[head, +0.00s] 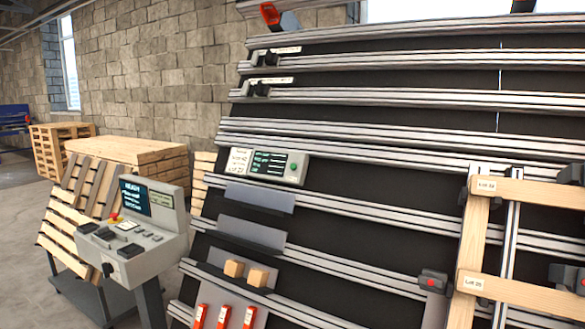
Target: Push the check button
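A light grey control box (301,160) is mounted on the sloped rail frame, near the middle of the head view. It has a white label, a dark display with lines of text, and a round green button (293,167) at its right end. A separate grey console (160,251) stands at the lower left. It has a lit screen (135,198), a red and yellow button (115,218) and several small keys. I cannot read which button is marked as the check button. Neither of my grippers shows in the view.
The black sloped bed with metal rails (390,142) fills the right side. A wooden frame (473,240) lies on it at the right. Small wooden blocks (258,277) and red-and-white tools (224,317) sit low on it. Pallets (130,151) stand behind the console.

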